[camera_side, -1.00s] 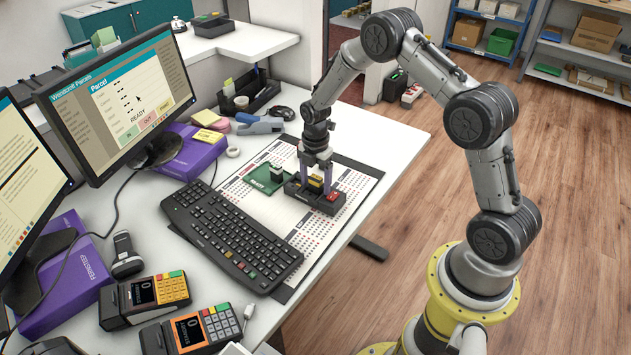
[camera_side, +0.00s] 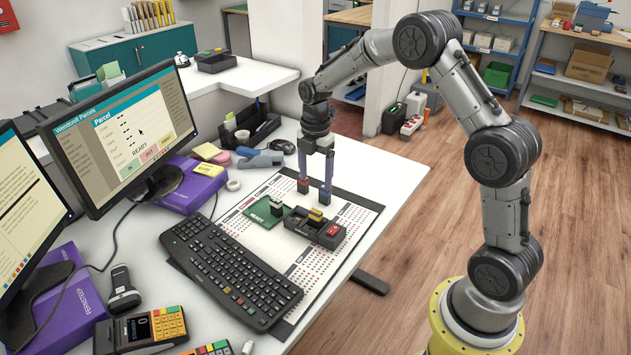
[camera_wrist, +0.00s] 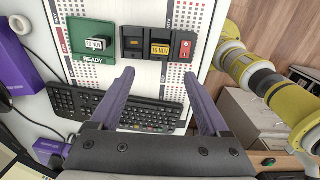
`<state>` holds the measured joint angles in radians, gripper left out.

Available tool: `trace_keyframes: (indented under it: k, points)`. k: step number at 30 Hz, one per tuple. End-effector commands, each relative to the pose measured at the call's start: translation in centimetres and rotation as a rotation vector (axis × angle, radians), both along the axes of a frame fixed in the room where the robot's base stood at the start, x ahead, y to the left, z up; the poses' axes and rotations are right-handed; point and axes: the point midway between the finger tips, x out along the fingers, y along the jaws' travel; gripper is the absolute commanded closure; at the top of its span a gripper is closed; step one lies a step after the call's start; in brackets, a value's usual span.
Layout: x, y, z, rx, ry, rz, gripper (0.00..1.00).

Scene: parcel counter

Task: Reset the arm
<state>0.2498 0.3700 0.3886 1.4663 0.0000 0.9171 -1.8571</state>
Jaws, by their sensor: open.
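My gripper (camera_side: 314,191) is open and empty, with its two fingers pointing down above and behind the black tray (camera_side: 298,225). It also shows in the wrist view (camera_wrist: 159,75), its purple fingers spread wide. In the tray stands a block with a yellow label (camera_wrist: 160,49) reading "16 NOV", next to an empty-looking slot. The tray's right end has a red switch (camera_wrist: 185,50). A green READY pad (camera_wrist: 91,25) lies left of the tray, with a white-labelled block (camera_wrist: 95,44) reading "20 NOV" on it.
A black keyboard (camera_side: 232,272) lies in front of the printed mat (camera_side: 355,213). Monitors (camera_side: 110,130), a card terminal (camera_side: 140,330) and purple boxes (camera_side: 190,188) stand to the left. The counter right of the mat is clear.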

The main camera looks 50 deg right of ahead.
Motion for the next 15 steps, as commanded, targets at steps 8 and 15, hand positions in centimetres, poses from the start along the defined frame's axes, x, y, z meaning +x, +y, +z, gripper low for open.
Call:
trace_keyframes:
  k: [8,15]
  points:
    - [0.1,0.2,0.0,0.000,-0.001,0.004,0.20]
    - [0.4,2.3,7.6,-0.033,-0.145,0.051,0.20]
